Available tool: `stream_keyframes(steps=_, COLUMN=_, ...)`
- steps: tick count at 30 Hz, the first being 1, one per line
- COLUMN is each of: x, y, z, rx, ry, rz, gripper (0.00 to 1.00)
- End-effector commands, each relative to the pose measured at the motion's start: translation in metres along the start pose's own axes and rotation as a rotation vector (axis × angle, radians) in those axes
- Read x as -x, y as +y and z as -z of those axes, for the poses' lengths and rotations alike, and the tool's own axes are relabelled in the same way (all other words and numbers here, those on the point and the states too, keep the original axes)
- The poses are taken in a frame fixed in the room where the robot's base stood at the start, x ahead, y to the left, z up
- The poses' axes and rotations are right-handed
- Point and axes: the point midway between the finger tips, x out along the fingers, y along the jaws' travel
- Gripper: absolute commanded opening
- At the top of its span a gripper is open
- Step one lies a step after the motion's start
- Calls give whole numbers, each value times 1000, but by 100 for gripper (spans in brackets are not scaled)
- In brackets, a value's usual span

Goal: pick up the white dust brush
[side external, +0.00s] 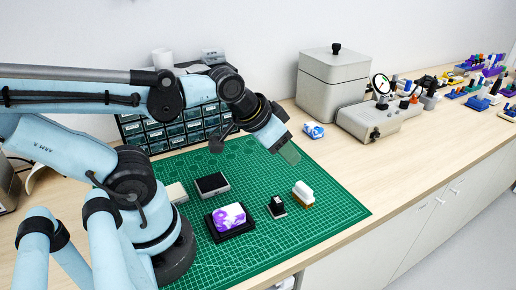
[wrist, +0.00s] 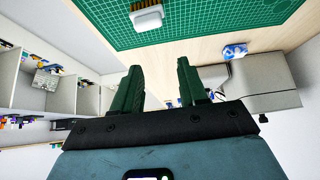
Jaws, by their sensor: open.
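The white dust brush (side external: 302,191) stands on the right part of the green cutting mat (side external: 335,212), with a white top and a brown lower edge. In the wrist view, a white block that looks like the brush (wrist: 147,18) is near the top edge, beyond the fingertips and slightly left of centre. My gripper (side external: 289,154) is in the air above the mat's far right part, higher than the brush and apart from it. In the wrist view its two green fingers (wrist: 160,70) are spread with nothing between them.
A small black-and-white item (side external: 276,207) stands just left of the brush. A black tray (side external: 229,235) holds a purple-and-white block. A dark-topped box (side external: 212,185) lies farther back. A blue-and-white packet (side external: 313,130) and a grey machine (side external: 378,121) are beyond the mat. The mat's right corner is clear.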

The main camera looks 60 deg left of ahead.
Motion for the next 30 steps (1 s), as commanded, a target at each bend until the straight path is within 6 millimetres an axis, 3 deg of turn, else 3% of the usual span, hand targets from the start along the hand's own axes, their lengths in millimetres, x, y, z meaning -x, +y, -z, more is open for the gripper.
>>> stream_keyframes(steps=8, x=0, y=0, z=0, rx=0, ry=0, rz=0, gripper=44)
stream_keyframes(steps=18, x=0, y=0, z=0, rx=0, ry=0, rz=0, gripper=94)
stream_keyframes(steps=30, x=0, y=1, z=5, rx=7, ry=-43, rz=-1, gripper=94)
